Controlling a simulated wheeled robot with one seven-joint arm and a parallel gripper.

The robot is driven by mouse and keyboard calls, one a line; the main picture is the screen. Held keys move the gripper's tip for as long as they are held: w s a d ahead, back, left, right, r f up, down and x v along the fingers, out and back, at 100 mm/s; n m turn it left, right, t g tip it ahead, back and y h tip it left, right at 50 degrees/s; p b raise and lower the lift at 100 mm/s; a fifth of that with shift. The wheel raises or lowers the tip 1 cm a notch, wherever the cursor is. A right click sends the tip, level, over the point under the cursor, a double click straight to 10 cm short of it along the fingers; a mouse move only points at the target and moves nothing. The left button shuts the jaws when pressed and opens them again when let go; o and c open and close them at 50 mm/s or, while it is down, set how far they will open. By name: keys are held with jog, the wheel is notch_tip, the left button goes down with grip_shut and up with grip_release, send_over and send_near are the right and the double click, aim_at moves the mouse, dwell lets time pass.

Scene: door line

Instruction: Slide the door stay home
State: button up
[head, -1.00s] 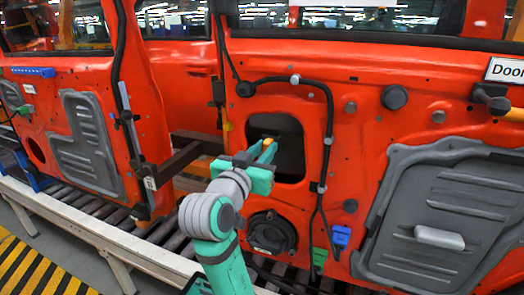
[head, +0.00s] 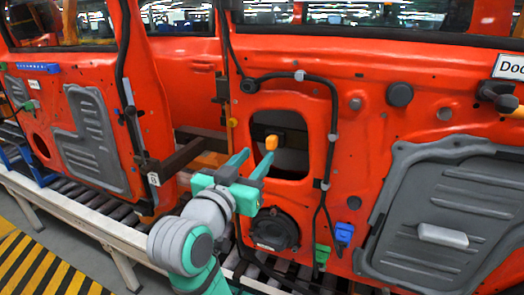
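An orange-yellow knob (head: 271,142) stands out in front of a dark bar (head: 259,132) inside the rectangular opening of the red door panel (head: 350,180). I take this to be the stay's handle; how far the bar reaches behind the panel is hidden. My gripper (head: 256,154) has two teal fingers spread apart, with nothing seen between them. It is just below and left of the knob, in front of the opening's lower left edge. The knob looks clear of both fingers, though the depth gap is hard to judge.
A dark beam (head: 180,158) spans the gap to the left door (head: 95,135). A black cable (head: 331,110) runs around the opening. A round black speaker (head: 272,230) sits below it, with green (head: 322,253) and blue (head: 343,233) clips to the right. A roller conveyor (head: 100,208) runs beneath.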

jog(key=v, duration=0.3)
jog(key=shift+s+a, duration=0.1)
jog(key=shift+s, duration=0.1)
notch_tip(320, 180, down, 19)
jog(key=n+y, duration=0.3)
jog(key=n, duration=0.1)
jog(key=s+a+f+n+y, duration=0.15)
jog(key=s+f, duration=0.25)
jog(key=f, duration=0.4)
jog(key=s+f+y, duration=0.2)
jog(key=s+f, duration=0.2)
jog(key=f, duration=0.4)
jog(key=s+d+f+g, duration=0.1)
jog(key=s+f, duration=0.7)
jog(key=s, duration=0.5)
jog(key=s+d, duration=0.2)
jog(key=s, duration=0.7)
jog(key=s+d+m, duration=0.1)
jog(key=s, duration=0.8)
jog(key=shift+d+f, duration=0.35)
jog(key=shift+f, duration=0.1)
